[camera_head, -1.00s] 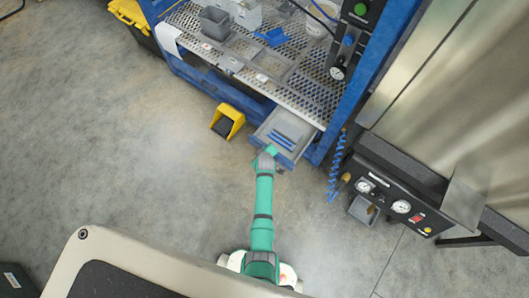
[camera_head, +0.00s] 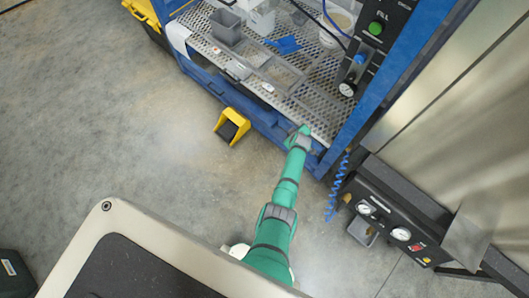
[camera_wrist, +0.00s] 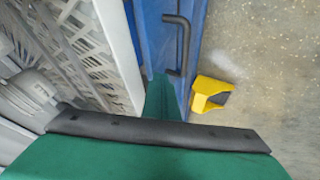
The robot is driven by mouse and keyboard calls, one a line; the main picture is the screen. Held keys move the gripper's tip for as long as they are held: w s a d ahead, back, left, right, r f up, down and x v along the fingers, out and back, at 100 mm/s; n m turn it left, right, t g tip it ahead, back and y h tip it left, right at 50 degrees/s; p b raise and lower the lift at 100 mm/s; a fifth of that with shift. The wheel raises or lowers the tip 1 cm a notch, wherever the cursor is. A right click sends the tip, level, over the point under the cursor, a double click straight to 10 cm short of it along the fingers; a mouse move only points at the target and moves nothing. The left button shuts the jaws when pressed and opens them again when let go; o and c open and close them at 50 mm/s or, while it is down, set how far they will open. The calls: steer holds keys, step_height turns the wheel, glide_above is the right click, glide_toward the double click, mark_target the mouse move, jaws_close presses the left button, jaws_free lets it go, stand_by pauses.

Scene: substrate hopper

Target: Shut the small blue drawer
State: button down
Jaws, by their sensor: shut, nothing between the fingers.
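The small blue drawer (camera_wrist: 152,38) shows in the wrist view as a blue front with a dark bar handle (camera_wrist: 186,42). In the head view its tray no longer shows, and its front is largely hidden by my arm at the bench's lower right edge. My gripper (camera_head: 303,131) is shut and empty, with its tip at that edge. In the wrist view its green finger (camera_wrist: 162,92) is at the blue front beside the handle; whether it touches cannot be told.
The perforated bench top (camera_head: 315,110) holds a grey bin (camera_head: 226,25) and a blue scoop (camera_head: 284,44). A yellow foot pedal (camera_head: 233,125) stands on the floor to the left. A blue coiled hose (camera_head: 335,193) and a gauge panel (camera_head: 400,220) are at the right.

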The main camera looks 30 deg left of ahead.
steer(key=shift+w+d+r, duration=0.1)
steer(key=shift+w+r, duration=0.05)
steer(key=shift+w, duration=0.6)
